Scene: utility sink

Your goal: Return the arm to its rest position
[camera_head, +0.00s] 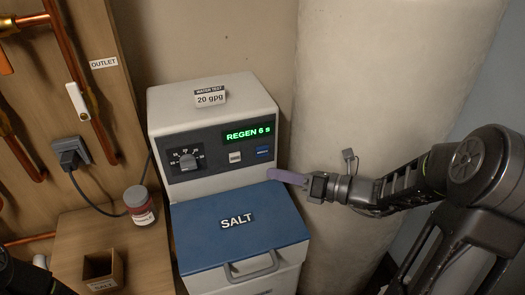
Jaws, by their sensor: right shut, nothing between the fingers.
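My right arm (410,180) reaches in from the right. Its gripper (274,175), with purple fingers, is shut and empty. In the picture the fingertips lie at the right end of the control panel, above the blue salt lid's back right corner; I cannot tell whether they touch the unit. The white water softener (212,95) shows a green "REGEN 6 s" display (248,132), a dial (187,161), a white button (235,157) and a blue button (263,153). The blue lid (225,240) marked SALT is down. Dark parts of my left arm show at the lower left; its gripper is out of view.
Copper pipes (68,55) and a plugged-in socket (71,152) are on the wooden panel. A large pale cylinder (375,90) stands behind my right arm.

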